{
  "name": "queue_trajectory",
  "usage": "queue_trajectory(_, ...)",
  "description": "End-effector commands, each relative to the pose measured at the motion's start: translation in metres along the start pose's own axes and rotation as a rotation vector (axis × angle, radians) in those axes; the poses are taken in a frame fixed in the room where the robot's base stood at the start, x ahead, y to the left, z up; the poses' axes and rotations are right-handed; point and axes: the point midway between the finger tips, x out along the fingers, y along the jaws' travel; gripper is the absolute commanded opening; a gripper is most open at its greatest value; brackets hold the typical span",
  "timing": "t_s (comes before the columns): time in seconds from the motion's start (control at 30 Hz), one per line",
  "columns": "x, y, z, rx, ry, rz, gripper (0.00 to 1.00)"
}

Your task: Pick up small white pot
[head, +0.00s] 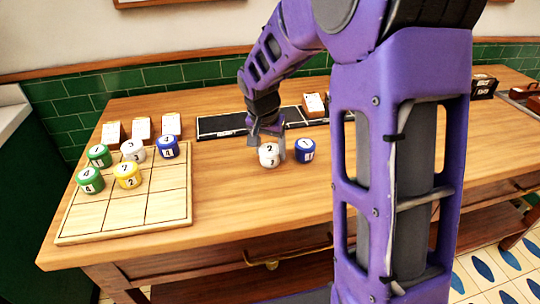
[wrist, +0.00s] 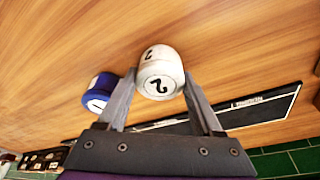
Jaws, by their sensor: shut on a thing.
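The small white pot (head: 268,155) is marked 2 and is at the wooden table's middle. In the wrist view the white pot (wrist: 160,73) sits between the two fingertips. My gripper (head: 268,140) is shut on it, with a finger on either side; it also shows in the wrist view (wrist: 158,88). I cannot tell whether the pot touches the table. A blue pot (head: 304,150) is just to its right, close to one finger; it also shows in the wrist view (wrist: 99,91).
A wooden grid board (head: 167,207) at the left holds several green, yellow, white and blue pots. Card stacks (head: 142,129) stand behind it. A black tray (head: 222,123) lies behind my gripper. The table's front (head: 235,215) is clear.

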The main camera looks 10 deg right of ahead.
Motion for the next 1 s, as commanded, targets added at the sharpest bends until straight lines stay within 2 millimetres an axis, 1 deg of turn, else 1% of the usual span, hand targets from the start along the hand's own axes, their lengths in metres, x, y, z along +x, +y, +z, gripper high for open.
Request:
queue_trajectory(0.03, 0.0, 0.0, 0.0, 0.0, 0.0, 0.0, 0.17)
queue_trajectory(0.1, 0.0, 0.0, 0.0, 0.0, 0.0, 0.0, 0.05)
queue_trajectory(0.37, -0.003, 0.0, -0.001, 0.0, 0.002, -0.001, 0.03)
queue_trajectory(0.47, -0.014, -0.001, -0.005, 0.001, 0.004, -0.002, 0.03)
queue_trajectory(0.7, -0.061, -0.001, -0.018, 0.0, 0.005, -0.003, 0.03)
queue_trajectory(0.8, -0.078, -0.001, -0.022, 0.0, 0.003, -0.003, 0.03)
queue_trajectory(0.9, -0.089, -0.001, -0.025, 0.001, 0.003, -0.001, 0.03)
queue_trajectory(1.0, -0.096, 0.0, -0.027, 0.0, 0.002, -0.001, 0.03)
